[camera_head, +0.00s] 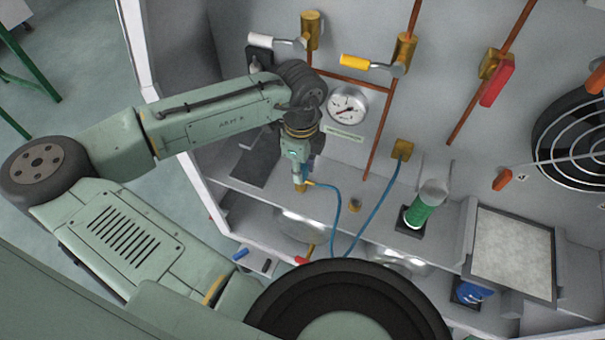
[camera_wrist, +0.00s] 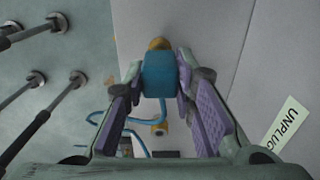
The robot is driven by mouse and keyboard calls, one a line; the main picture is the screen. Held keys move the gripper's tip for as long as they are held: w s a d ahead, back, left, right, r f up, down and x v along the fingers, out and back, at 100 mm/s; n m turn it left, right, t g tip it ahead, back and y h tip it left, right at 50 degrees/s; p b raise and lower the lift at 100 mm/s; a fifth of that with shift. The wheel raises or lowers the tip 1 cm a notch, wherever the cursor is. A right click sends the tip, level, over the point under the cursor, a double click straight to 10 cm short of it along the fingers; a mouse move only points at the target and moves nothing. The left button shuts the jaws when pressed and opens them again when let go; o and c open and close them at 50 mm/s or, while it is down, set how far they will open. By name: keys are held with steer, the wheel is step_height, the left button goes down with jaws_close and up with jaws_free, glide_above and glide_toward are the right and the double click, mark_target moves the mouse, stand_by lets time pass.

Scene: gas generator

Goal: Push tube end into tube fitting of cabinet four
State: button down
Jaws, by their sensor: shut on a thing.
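My gripper (camera_head: 301,184) points down over the cabinet shelf. In the wrist view its purple-padded fingers (camera_wrist: 160,90) are closed around a blue tube end (camera_wrist: 160,73) with a brass tip (camera_wrist: 158,43). A thin blue tube (camera_head: 334,225) loops below the shelf edge and rises to a square brass wall fitting (camera_head: 402,150). A small brass fitting (camera_head: 355,204) stands on the shelf, right of my gripper and apart from it. A brass piece (camera_wrist: 159,128) also shows beyond the fingers in the wrist view. I cannot tell which fitting belongs to cabinet four.
A pressure gauge (camera_head: 348,106), copper pipes, a yellow-handled valve (camera_head: 356,62) and a red-handled valve (camera_head: 496,84) are on the back wall. A green-and-white cylinder (camera_head: 420,212) and a framed filter panel (camera_head: 512,252) stand to the right. A label (camera_wrist: 286,124) is in the wrist view.

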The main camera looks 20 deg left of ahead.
mark_target(314, 183)
steer(key=shift+r, duration=0.15)
steer(key=shift+r+p, duration=2.35)
steer(key=shift+p, duration=0.1)
steer(key=shift+r, duration=0.1)
steer(key=shift+r+p, duration=1.45)
steer(key=d+f, duration=0.1)
steer(key=d, duration=1.3)
steer(key=shift+d+p, duration=0.2)
steer(key=shift+p, duration=0.25)
